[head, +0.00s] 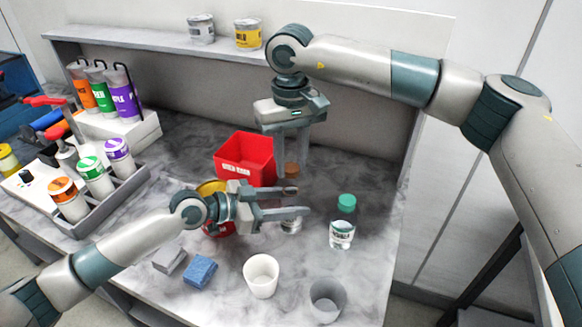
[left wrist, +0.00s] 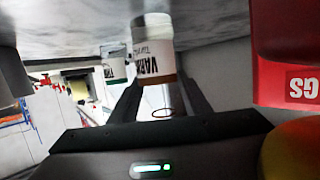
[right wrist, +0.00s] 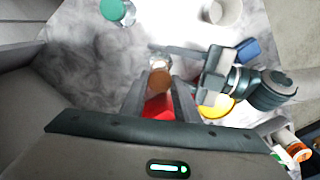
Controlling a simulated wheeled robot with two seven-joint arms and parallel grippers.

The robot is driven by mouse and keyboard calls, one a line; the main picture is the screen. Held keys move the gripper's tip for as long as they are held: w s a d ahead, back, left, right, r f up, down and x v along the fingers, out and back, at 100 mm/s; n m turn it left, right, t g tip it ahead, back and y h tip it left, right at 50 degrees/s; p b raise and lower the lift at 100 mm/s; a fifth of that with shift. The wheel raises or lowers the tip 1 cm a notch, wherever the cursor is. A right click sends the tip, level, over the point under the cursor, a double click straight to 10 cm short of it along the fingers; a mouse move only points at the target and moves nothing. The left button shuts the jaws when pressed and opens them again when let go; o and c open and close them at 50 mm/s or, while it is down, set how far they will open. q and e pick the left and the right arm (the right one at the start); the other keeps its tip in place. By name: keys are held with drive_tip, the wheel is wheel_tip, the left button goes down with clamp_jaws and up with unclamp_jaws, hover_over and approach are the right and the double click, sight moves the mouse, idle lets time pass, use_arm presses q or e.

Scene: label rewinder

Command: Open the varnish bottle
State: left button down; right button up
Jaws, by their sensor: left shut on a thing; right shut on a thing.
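The varnish bottle (head: 291,226) is a small clear bottle with a white label, near the middle of the table. Its label (left wrist: 153,48) shows in the left wrist view, with a brown band below it. My left gripper (head: 302,202) is shut on the bottle's body from the left side. A brown cap (head: 291,170) is above the bottle, and it also shows in the right wrist view (right wrist: 160,78). My right gripper (head: 291,160) points down from above and is shut on the cap. I cannot tell whether the cap touches the bottle neck.
A green-capped bottle (head: 343,222) stands to the right. A red bin (head: 245,160) is close behind my left gripper. A white cup (head: 261,276), a grey cup (head: 326,300) and a blue sponge (head: 200,272) are in front. A bottle rack (head: 110,200) stands left.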

drive_tip(key=shift+r, duration=0.9)
use_arm(q)
drive_tip(key=c, duration=0.9)
unclamp_jaws()
drive_tip(key=shift+a, duration=0.1)
drive_tip(key=shift+s+a+b, duration=0.15)
drive_tip(key=shift+a+b, duration=0.15)
drive_tip(key=shift+a, duration=0.1)
use_arm(e)
drive_tip(key=shift+f, duration=0.3)
wheel_tip(320, 180, down, 4)
drive_tip(key=b, duration=0.3)
drive_tip(key=shift+r+b, duration=0.15)
drive_tip(key=shift+b, duration=0.2)
use_arm(q)
drive_tip(key=v, duration=1.1)
drive_tip(key=shift+r, duration=0.1)
